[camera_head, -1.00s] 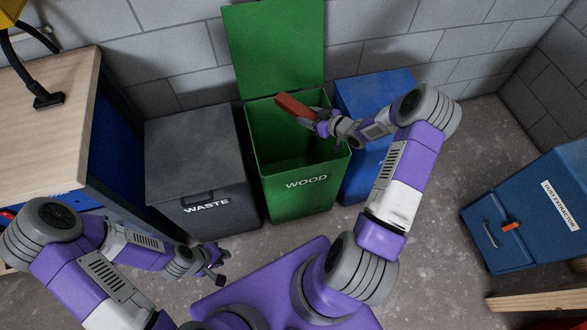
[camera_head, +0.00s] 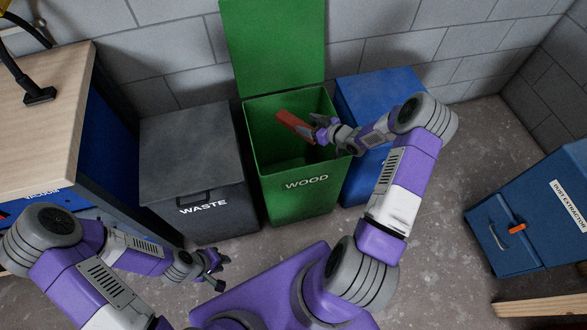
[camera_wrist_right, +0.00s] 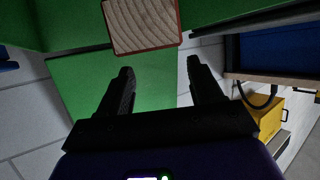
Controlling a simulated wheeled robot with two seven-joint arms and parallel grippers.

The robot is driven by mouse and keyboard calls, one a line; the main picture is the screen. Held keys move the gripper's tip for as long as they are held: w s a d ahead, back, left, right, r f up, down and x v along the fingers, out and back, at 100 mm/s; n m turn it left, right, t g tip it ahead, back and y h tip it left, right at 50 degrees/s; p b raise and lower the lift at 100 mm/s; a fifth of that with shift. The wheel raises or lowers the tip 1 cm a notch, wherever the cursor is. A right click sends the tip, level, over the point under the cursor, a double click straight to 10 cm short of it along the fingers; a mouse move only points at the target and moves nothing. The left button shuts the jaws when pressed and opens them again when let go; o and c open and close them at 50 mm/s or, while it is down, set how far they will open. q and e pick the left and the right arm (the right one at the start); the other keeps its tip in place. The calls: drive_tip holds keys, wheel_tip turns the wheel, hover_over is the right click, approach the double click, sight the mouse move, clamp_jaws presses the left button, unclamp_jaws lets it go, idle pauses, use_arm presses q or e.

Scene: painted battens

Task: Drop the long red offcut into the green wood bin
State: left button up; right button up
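The long red offcut (camera_head: 295,126) is tilted within the mouth of the green wood bin (camera_head: 306,183), whose lid stands open against the wall. Its pale end grain shows in the right wrist view (camera_wrist_right: 142,24), beyond the fingertips and not between them. My right gripper (camera_head: 319,130) is over the bin's right side, close to the offcut's near end. Its two fingers (camera_wrist_right: 160,78) are spread with an empty gap. My left gripper (camera_head: 220,268) is open and empty, low in front of the grey waste bin. The bin's floor is partly hidden.
The closed grey waste bin (camera_head: 194,160) stands left of the wood bin, and a blue bin (camera_head: 372,92) stands right of it. A workbench (camera_head: 40,110) is at the left. A blue dust extractor (camera_head: 535,215) is at the right. Floor between is clear.

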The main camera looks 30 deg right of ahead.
drive_tip(key=shift+o, duration=1.2)
drive_tip(key=p+v, duration=0.2)
drive_tip(key=v, duration=0.5)
drive_tip(key=shift+s, duration=0.25)
drive_tip(key=shift+r, duration=0.15)
